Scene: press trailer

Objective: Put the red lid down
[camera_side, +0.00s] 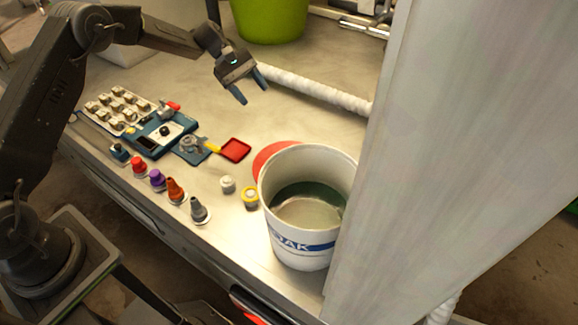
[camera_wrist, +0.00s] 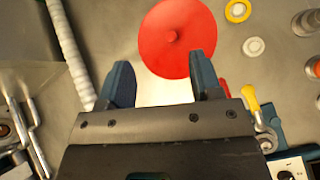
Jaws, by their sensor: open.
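The red lid (camera_wrist: 178,52) is a flat round disc with a small knob in its middle. It lies flat on the grey bench in the wrist view, just past my fingertips. In the side view the red lid (camera_side: 272,157) is partly hidden behind the white bucket (camera_side: 300,262). My gripper (camera_side: 254,91) is open and empty, raised above the bench behind and left of the lid. In the wrist view my gripper (camera_wrist: 165,80) shows its two blue fingers spread apart, with the lid's lower edge appearing between their tips.
A red square tray (camera_side: 235,150) and a blue device (camera_side: 160,135) lie left of the bucket. Several coloured knobs line the front edge. A white hose (camera_side: 315,90) and a green bucket (camera_side: 268,18) are at the back. A pale panel (camera_side: 465,150) blocks the right.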

